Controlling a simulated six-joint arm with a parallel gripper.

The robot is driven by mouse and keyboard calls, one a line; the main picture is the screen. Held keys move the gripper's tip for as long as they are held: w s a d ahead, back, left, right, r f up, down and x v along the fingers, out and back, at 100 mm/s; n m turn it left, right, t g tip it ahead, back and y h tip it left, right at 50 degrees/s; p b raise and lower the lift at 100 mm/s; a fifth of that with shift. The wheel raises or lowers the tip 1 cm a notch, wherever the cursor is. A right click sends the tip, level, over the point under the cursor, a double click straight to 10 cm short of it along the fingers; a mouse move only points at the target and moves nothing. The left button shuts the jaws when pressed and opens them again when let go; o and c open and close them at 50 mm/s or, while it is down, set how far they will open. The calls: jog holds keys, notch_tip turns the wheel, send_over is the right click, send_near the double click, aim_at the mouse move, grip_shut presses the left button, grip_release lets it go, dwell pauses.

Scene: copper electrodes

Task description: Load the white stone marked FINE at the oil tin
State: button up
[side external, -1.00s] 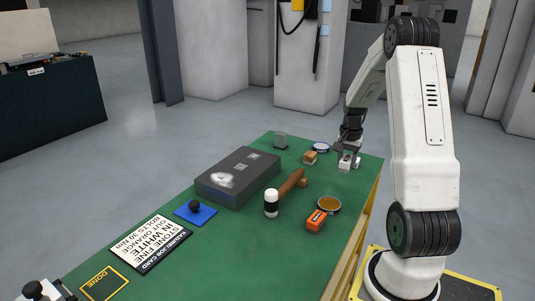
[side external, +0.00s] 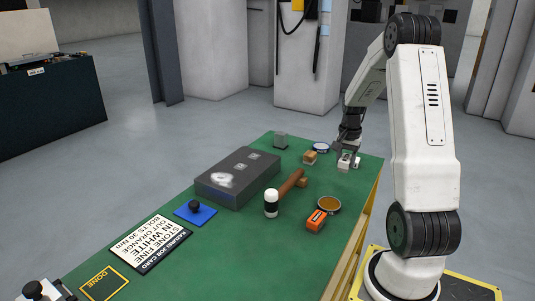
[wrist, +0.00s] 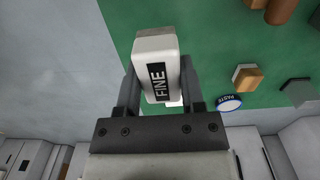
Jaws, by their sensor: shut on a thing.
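The white stone (wrist: 156,62), with FINE on a black label, sits between the two fingers of my gripper (wrist: 157,88) in the wrist view. My gripper is shut on it. In the side view my gripper (side external: 348,156) is at the far right end of the green bench, with the white stone (side external: 345,162) below it. I cannot tell whether the stone still touches the bench. A round open tin with amber contents (side external: 328,205), which looks like the oil tin, stands nearer the camera, apart from the stone.
An orange block (side external: 317,219) lies beside the amber tin. A wood-and-white block (side external: 310,157), a PASTE tin (wrist: 229,103) and a grey block (side external: 281,141) are near my gripper.

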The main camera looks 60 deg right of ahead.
send_near(329, 203)
jog(key=d, duration=0.1)
jog(key=shift+s+a+r, duration=0.1)
jog(key=shift+a+r, duration=0.05)
jog(key=shift+a, duration=0.5)
jog(key=shift+f, duration=0.25)
jog(key=shift+f, duration=2.75)
jog(key=shift+f, duration=0.6)
dwell(0.5)
jog(key=shift+r, duration=0.1)
notch_tip(329, 203, up, 7)
dwell(1.0)
dwell(0.6)
